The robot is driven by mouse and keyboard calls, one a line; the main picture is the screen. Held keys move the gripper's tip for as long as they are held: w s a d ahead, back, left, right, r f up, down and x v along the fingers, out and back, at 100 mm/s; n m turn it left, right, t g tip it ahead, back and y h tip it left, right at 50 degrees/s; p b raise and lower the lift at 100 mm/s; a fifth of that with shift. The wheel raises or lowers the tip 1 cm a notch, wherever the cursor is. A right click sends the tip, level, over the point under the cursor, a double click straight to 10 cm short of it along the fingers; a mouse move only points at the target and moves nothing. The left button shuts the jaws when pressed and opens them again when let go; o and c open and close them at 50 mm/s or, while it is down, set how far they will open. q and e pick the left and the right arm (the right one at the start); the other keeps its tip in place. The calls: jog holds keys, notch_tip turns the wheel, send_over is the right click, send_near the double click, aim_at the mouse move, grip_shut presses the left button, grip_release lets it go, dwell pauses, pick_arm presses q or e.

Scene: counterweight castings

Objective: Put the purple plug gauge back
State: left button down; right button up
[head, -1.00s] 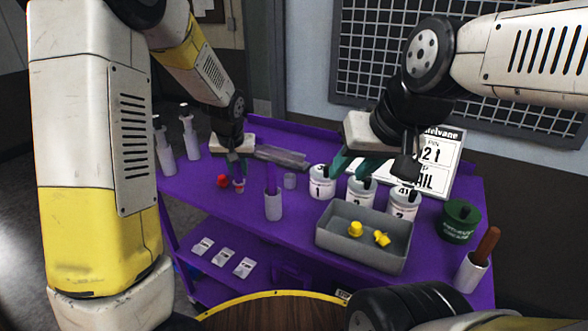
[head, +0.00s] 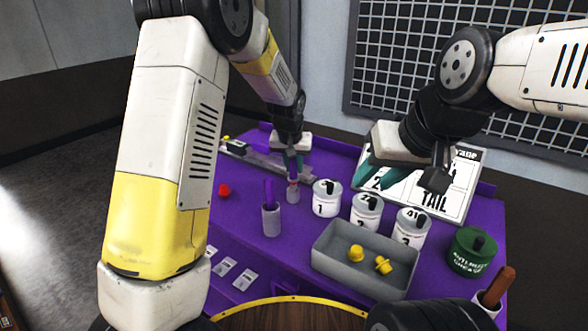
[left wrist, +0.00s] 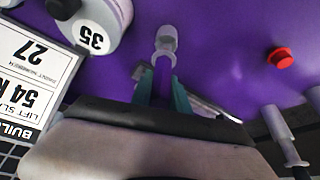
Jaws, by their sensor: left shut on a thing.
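My left gripper (head: 293,165) points down over the purple table and is shut on the purple plug gauge (left wrist: 163,75). The gauge shows as a purple handle between the teal fingers in the left wrist view; in the head view the fingers mostly hide it. Another purple rod (head: 268,192) stands upright in a grey cylinder (head: 271,221) nearer to me. My right gripper (head: 378,176) is open and empty above the white canisters.
White canisters (head: 327,198) stand in a row right of the grey cup. A grey tray (head: 330,262) with yellow pieces is in front of them. A red knob (head: 224,190) lies at left. A green pot (head: 474,254) and a sign (head: 455,200) are at right.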

aim_at(294, 175)
pick_arm(q)
jog(key=shift+f, duration=1.65)
jog(key=shift+f, duration=0.25)
jog(key=c, duration=1.3)
grip_release()
jog(key=shift+o, duration=0.2)
jog(key=v, duration=1.2)
jog(key=s+a+r+n+h, duration=0.1)
jog(key=s+a+r, duration=0.8)
jog(key=s, duration=0.3)
jog(key=s+a, duration=0.2)
jog(key=s, duration=0.6)
jog(key=s+a+t, duration=0.1)
jog(key=s+a, duration=0.1)
jog(key=s, duration=0.5)
jog(key=shift+s+a+r+n+t, duration=0.25)
jog(key=shift+s+a+n+t, duration=0.05)
jog(key=shift+s+a, duration=0.05)
